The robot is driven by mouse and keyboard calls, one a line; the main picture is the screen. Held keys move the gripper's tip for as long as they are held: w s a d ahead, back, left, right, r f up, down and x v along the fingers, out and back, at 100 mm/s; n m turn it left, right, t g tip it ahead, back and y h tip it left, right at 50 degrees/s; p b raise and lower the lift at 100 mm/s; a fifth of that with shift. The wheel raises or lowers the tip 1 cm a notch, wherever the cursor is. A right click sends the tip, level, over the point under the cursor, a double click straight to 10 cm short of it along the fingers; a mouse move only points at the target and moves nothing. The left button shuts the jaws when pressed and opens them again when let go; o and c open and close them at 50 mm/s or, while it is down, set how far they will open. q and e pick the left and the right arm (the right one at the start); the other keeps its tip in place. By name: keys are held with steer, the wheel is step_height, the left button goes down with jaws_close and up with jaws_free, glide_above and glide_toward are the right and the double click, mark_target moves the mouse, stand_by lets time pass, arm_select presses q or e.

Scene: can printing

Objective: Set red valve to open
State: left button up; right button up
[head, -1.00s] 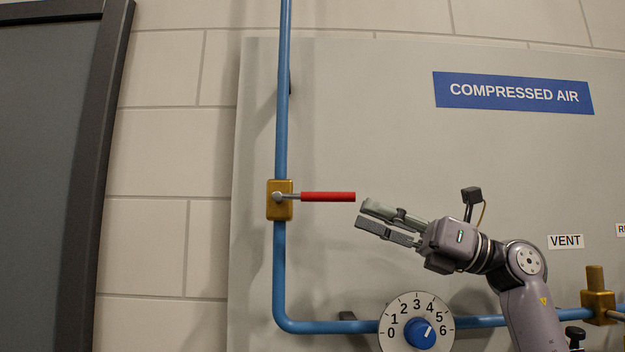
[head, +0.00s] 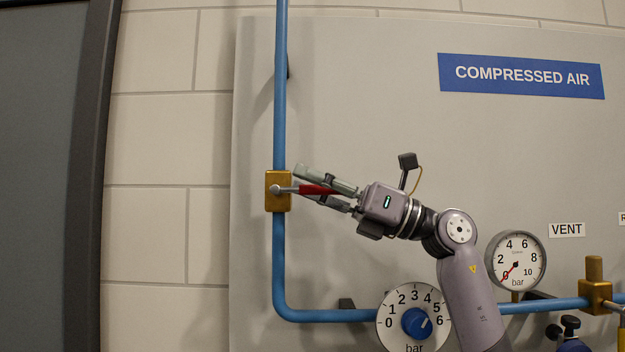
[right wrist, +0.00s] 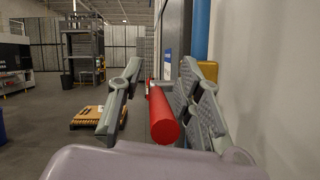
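The red valve handle (head: 313,189) sticks out horizontally to the right from a brass valve body (head: 279,204) on the vertical blue pipe (head: 279,100). My right gripper (head: 308,184) is open, with one finger above the handle and the other below it in the head view. In the right wrist view the red handle (right wrist: 163,116) points toward the camera between the two spread fingers. It lies close to the right-hand finger, with a clear gap to the left-hand one; whether it touches is unclear. My left gripper is not in view.
Below are a pressure dial (head: 416,318) with a blue knob and a round gauge (head: 516,262) with its red needle near 0. Another brass valve (head: 594,291) sits on the lower pipe at right. A dark door frame (head: 85,180) stands at left.

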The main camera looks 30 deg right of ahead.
jaws_close()
stand_by(0.7)
